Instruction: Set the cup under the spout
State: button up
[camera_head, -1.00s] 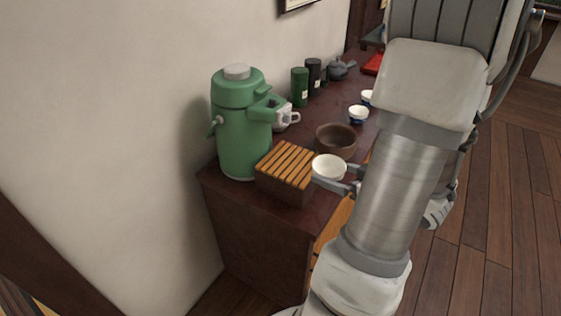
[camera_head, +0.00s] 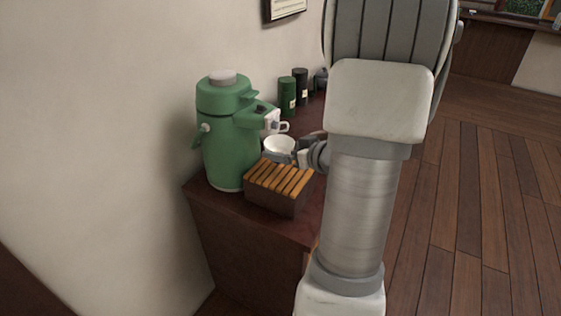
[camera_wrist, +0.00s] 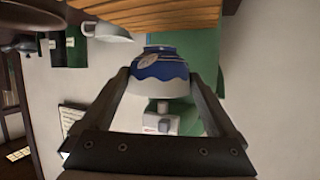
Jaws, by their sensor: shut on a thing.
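The cup (camera_head: 280,146), white inside, is held level beside the green air pot (camera_head: 222,150), just in front of its spout (camera_head: 262,108). In the wrist view, which is upside down, the cup (camera_wrist: 160,66) shows a blue and white patterned outside. My gripper (camera_head: 292,158) is shut on it, with one finger on each side (camera_wrist: 160,84). The slatted wooden stand (camera_head: 278,184) lies below the cup at the pot's foot. The wrist view shows the stand's slats (camera_wrist: 150,15) close to the cup's foot. I cannot tell whether they touch.
A white mug (camera_head: 284,127) stands behind the cup, close to the pot. Dark green and black canisters (camera_head: 287,95) stand farther back along the wall. The dark cabinet top (camera_head: 215,203) is narrow. My arm hides its right part.

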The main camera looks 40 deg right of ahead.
jog(key=shift+w, duration=0.65)
jog(key=shift+w+f+b, duration=0.15)
jog(key=shift+f+b, duration=1)
jog(key=shift+f, duration=0.55)
jog(key=shift+f, duration=0.1)
jog(key=shift+f, duration=0.15)
jog(key=o, duration=1.1)
jog(key=shift+c, duration=0.2)
jog(key=shift+s+r, duration=0.3)
jog(key=shift+r, duration=0.1)
jog(key=p+v, duration=0.3)
jog(key=v, duration=0.8)
jog(key=shift+s+p, duration=0.2)
jog(key=shift+p, duration=0.15)
jog(key=shift+r, duration=0.15)
